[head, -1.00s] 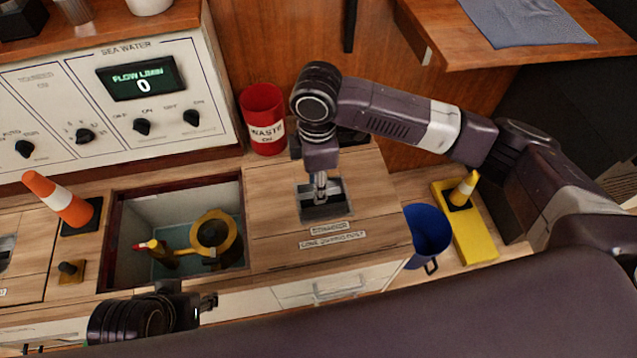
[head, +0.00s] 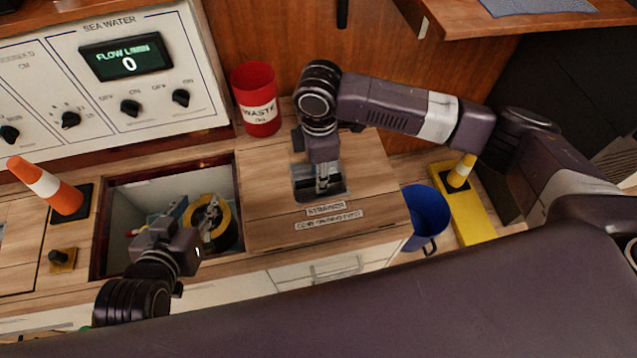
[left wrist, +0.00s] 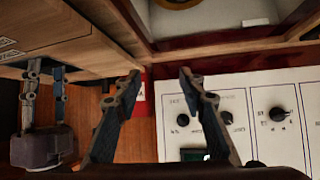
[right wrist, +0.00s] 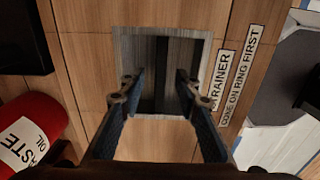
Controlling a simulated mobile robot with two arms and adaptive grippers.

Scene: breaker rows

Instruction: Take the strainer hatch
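The strainer hatch (head: 375,180) is a wooden panel with a label and a recessed grey pull, and it lies flat in the counter. My right gripper (head: 323,187) points down at the recess. In the right wrist view, the open fingers (right wrist: 158,80) stand either side of the dark bar (right wrist: 161,50) in the recess; I cannot tell whether they touch it. My left gripper (head: 210,212) is over the open well (head: 125,208), above a yellow ring (head: 228,208). Its fingers are apart and empty in the left wrist view (left wrist: 159,75).
An orange cone (head: 48,187) stands left of the well. A red waste bin (head: 257,98) stands behind the hatch. A blue mug (head: 426,215) and a yellow block with a cone (head: 462,218) stand at its right. The sea-water panel (head: 150,105) rises behind the well.

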